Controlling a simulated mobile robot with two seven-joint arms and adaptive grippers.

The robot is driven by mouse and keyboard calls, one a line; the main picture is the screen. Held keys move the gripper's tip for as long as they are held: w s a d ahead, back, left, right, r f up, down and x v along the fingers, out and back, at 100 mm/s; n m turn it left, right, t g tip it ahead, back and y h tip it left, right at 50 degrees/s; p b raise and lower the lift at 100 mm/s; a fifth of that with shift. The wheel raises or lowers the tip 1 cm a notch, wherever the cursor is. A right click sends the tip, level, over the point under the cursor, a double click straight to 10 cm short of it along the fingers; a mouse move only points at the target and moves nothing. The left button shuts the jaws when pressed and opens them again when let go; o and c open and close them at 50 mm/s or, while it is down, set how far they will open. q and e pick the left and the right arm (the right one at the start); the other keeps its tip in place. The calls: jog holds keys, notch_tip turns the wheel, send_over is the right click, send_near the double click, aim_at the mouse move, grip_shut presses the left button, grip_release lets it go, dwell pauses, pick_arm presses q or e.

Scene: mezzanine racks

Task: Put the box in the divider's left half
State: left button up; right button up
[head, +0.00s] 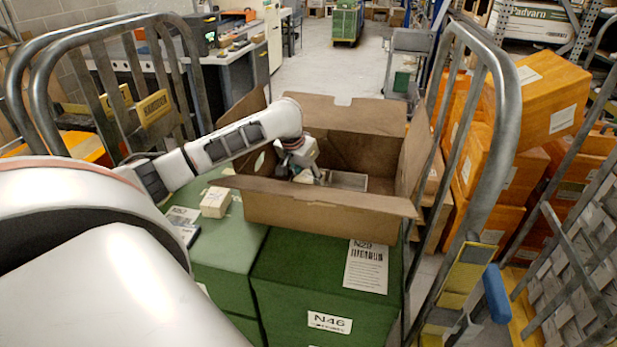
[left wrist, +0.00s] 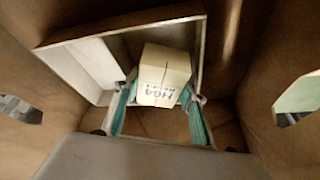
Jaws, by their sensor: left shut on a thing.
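The box (left wrist: 165,75) is small, cream and marked H64. My left gripper (left wrist: 158,97) is shut on it, with teal-padded fingers on its two sides. In the head view my left gripper (head: 304,170) reaches down inside an open cardboard carton (head: 310,212). The box is mostly hidden there. The divider (head: 350,177) is a grey, walled frame inside the carton, just right of the gripper. In the left wrist view the divider (left wrist: 120,27) lies behind the box, which covers part of it. I cannot tell how high the box is. My right gripper is not in view.
The carton stands with flaps open on green crates (head: 330,285) between metal cage rails (head: 505,110). Another small cream box (head: 215,202) lies on the crates left of the carton. Orange boxes (head: 547,95) are stacked at the right.

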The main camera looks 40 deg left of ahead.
pick_arm(q)
jog(key=shift+f, duration=0.35)
jog(key=o, duration=0.8)
jog(key=shift+o, duration=0.2)
jog(key=shift+r, duration=0.5)
jog(key=v, duration=1.2)
jog(key=shift+r, duration=0.2)
jog(key=shift+w, duration=0.1)
